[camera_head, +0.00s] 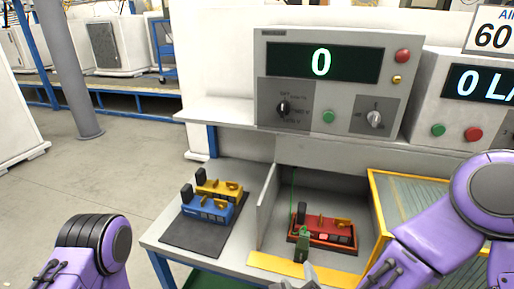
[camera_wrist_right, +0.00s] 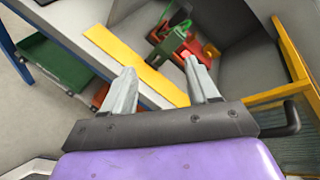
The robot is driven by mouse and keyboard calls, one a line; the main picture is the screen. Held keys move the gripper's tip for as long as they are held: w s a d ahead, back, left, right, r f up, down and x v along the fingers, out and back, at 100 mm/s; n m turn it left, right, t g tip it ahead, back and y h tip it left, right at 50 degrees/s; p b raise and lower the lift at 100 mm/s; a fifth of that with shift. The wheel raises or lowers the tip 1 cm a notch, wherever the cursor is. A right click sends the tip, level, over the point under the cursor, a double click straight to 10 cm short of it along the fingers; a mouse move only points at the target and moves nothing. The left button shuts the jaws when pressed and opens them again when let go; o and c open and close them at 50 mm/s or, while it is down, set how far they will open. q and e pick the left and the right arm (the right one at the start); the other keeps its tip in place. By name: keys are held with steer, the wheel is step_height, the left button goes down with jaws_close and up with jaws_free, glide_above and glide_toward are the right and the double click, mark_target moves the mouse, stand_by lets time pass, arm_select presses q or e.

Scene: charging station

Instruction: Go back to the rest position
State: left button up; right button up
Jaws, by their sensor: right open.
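My right gripper (camera_head: 297,279) is at the bottom edge of the head view, in front of the station's yellow front strip (camera_head: 285,266). In the right wrist view its two grey fingers (camera_wrist_right: 162,78) are apart with nothing between them. My left arm shows only as a purple and black link at the lower left of the head view, and its gripper is out of view. A red device (camera_head: 338,231) sits in the open bay, with a green plug-like piece (camera_head: 302,243) at its front left. The green piece also shows in the wrist view (camera_wrist_right: 172,44), beyond the fingers and apart from them.
A blue device (camera_head: 208,209) and a yellow one (camera_head: 220,188) stand on a dark mat (camera_head: 190,236) at the left. A grey panel reading 0 (camera_head: 340,100) overhangs the bay. A yellow-framed tray (camera_head: 374,190) is at the right. Floor at the left is open.

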steer(key=s+d+f+n+g, duration=0.3)
steer(key=d+f+n, duration=0.1)
steer(key=f+n, duration=0.45)
steer(key=s+d+f+n+g, duration=0.3)
steer(key=d+f+n, duration=0.1)
steer(key=f+n, duration=0.45)
steer(key=s+d+f+n+g+h, duration=0.1)
steer(key=s+d+f+n+g, duration=0.1)
steer(key=s+d+f, duration=0.2)
steer(key=s+d+f+n+g+h, duration=0.1)
steer(key=s+d+f+n+g, duration=0.1)
steer(key=s+d+f, duration=0.3)
steer(key=s+d, duration=0.4)
